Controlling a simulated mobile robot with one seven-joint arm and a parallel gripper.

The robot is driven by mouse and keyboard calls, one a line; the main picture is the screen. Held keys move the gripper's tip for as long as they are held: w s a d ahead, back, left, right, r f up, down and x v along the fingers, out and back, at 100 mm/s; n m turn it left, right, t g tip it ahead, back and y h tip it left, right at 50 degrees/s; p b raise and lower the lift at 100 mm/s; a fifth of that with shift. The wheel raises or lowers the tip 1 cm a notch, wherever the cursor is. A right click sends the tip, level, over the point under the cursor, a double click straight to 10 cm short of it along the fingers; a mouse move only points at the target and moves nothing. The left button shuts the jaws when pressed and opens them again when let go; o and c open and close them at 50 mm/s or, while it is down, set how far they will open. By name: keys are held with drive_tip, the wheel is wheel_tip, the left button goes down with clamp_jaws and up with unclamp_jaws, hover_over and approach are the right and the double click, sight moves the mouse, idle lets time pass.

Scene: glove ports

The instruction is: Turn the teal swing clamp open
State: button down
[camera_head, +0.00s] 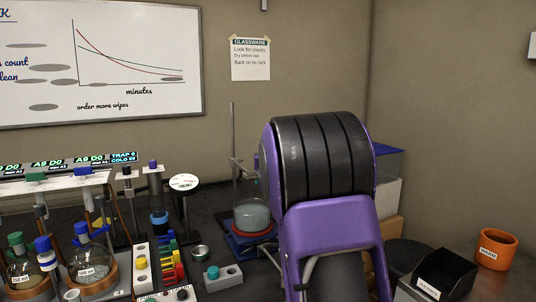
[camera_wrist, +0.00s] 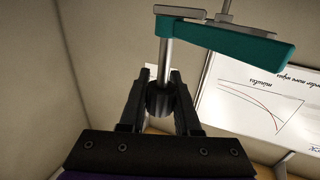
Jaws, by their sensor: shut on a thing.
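The teal swing clamp (camera_wrist: 225,40) shows at the top of the wrist view. Its teal arm runs to the right from a pale metal rod (camera_wrist: 164,58). A dark round grip (camera_wrist: 161,100) shows at the lower end of the rod. My gripper (camera_wrist: 161,88) has one finger on each side of this grip and is shut on it. In the head view my purple and black arm hides the gripper, and I cannot make out the clamp there.
A round flask (camera_head: 252,216) and a thin stand rod (camera_head: 233,130) are just left of my arm. A coloured rack (camera_head: 172,262) and a small grey block (camera_head: 222,279) stand further left. A black bin (camera_head: 443,276) and an orange pot (camera_head: 497,249) are at right.

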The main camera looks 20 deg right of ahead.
drive_tip(key=shift+s+a+r+n+g+y+p, duration=0.1)
drive_tip(key=shift+a+n+y+p, duration=0.25)
drive_tip(key=shift+n+y+p, duration=1.6)
drive_tip(key=shift+w+a+f+n+g+y+p, duration=0.1)
drive_tip(key=shift+a+n+y+p, duration=0.3)
drive_tip(key=shift+n+y+p, duration=1.15)
drive_tip(key=shift+s+a+r+n+g+y+p, duration=0.1)
drive_tip(key=shift+a+n+y+p, duration=0.55)
drive_tip(key=shift+y+p, duration=1.9)
drive_tip(key=shift+d+n+y+b, duration=0.2)
drive_tip(key=shift+n+y+b, duration=0.35)
drive_tip(key=shift+y, duration=0.4)
drive_tip(key=c, duration=0.6)
unclamp_jaws()
drive_tip(key=v, duration=1.1)
drive_tip(key=b+v, duration=0.1)
drive_tip(key=v, duration=0.5)
drive_tip(key=shift+s+d+r, duration=0.1)
drive_tip(key=shift+s+r, duration=0.1)
